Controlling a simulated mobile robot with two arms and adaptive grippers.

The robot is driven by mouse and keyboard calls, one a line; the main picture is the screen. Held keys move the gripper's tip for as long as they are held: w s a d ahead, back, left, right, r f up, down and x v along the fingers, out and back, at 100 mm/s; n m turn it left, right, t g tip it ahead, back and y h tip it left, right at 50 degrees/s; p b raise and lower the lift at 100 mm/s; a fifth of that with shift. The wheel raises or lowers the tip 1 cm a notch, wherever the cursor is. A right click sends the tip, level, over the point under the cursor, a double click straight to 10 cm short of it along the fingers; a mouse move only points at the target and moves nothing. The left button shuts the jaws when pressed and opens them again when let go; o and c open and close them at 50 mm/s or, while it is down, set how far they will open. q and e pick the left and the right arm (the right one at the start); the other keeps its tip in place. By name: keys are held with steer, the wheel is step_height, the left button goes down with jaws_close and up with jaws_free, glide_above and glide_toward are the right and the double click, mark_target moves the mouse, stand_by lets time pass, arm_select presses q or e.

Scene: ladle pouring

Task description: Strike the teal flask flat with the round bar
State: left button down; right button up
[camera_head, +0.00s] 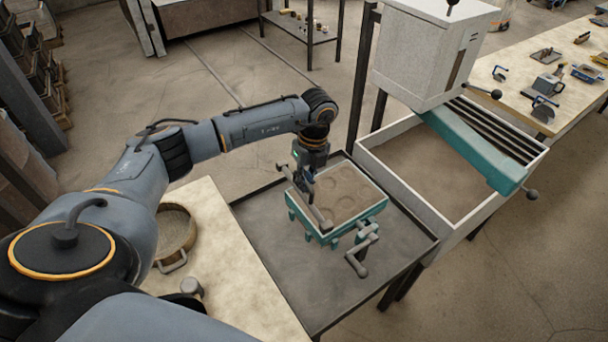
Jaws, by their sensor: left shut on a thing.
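The teal flask (376,211) stands upright on a dark metal tray table, filled with brown sand (345,192). The sand surface shows round dents. My left gripper (306,184) is at the flask's left side, shut on the grey round bar (322,219). The bar slants across the flask's left edge, its near end by the front left rim. I cannot tell whether the bar touches the sand. The fingers are small and partly hidden by the wrist. My right gripper is not in view.
The dark tray table (278,262) has free room around the flask. A grey crank handle (357,262) juts out at the flask's front right. A sieve (175,232) sits on the pale bench (235,290). A sand bin (362,149) with a white hopper (428,55) stands behind right.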

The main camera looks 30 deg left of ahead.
mark_target(305, 196)
arm_select(q)
steer(key=shift+a+f+n, duration=0.1)
steer(key=shift+f+n, duration=0.05)
steer(key=shift+n, duration=0.25)
steer(key=shift+f+b, duration=2.2)
steer(key=shift+f, duration=0.7)
steer(key=shift+w, duration=0.3)
steer(key=shift+s, duration=0.1)
steer(key=shift+s+r, duration=0.1)
steer(key=shift+f+b, duration=0.75)
steer(key=shift+f, duration=0.35)
